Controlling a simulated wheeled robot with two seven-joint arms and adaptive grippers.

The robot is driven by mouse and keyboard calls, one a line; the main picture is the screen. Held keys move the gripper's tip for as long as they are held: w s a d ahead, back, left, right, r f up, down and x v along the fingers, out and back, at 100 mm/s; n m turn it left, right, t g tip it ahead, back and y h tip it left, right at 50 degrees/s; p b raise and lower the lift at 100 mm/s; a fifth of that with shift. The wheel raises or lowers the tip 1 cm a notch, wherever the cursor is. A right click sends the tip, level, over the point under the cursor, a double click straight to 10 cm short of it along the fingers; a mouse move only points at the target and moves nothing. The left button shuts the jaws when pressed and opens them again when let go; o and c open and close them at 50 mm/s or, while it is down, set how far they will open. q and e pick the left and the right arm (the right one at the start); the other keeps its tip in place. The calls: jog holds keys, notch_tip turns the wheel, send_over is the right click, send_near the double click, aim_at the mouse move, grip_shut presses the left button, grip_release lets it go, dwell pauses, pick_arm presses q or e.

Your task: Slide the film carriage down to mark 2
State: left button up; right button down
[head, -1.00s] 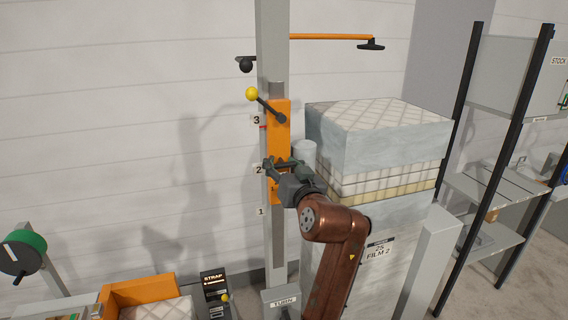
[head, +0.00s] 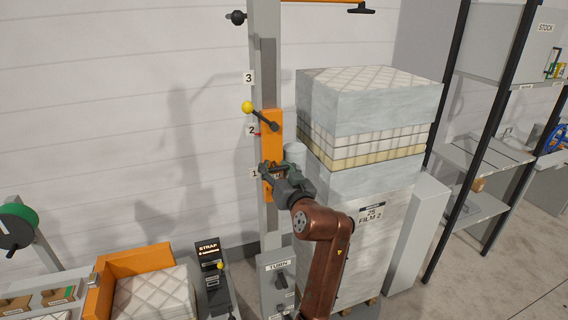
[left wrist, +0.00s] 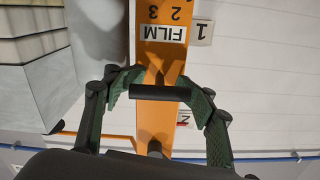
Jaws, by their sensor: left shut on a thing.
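The orange film carriage (head: 272,132) sits on the upright grey mast, with its red pointer (head: 257,134) level with or slightly below the centre of mark 2 (head: 251,130). Mark 3 (head: 248,77) is above and mark 1 (head: 254,174) is below. A lever with a yellow knob (head: 247,107) sticks out of the carriage top. My left gripper (head: 271,170) is at the carriage's lower end. In the left wrist view, its green fingers (left wrist: 160,92) are shut around the dark handle bar (left wrist: 162,93) in front of the orange carriage face (left wrist: 158,55). My right gripper is not in view.
A tall wrapped stack (head: 365,200) stands close to the right of the mast. A TURN control box (head: 278,285) is at the mast's foot, beside a STRAP panel (head: 210,265). Black-posted shelving (head: 490,145) is farther right. The wall left of the mast is clear.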

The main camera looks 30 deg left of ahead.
pick_arm(q)
jog(key=shift+s+d+r, duration=0.1)
jog(key=shift+d+r, duration=0.1)
jog(key=shift+r, duration=0.05)
jog(key=o, duration=1.3)
jog(key=shift+o, duration=0.9)
jog(key=shift+s+d+r, duration=0.2)
jog(key=shift+o, duration=0.9)
jog(key=shift+s+d+r, duration=0.1)
jog(key=shift+s+d, duration=0.05)
jog(key=shift+w+a+f, duration=0.2)
jog(key=shift+a, duration=0.05)
jog(key=v, duration=1.2)
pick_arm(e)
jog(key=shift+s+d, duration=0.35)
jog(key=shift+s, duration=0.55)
pick_arm(q)
jog(key=shift+f, duration=0.15)
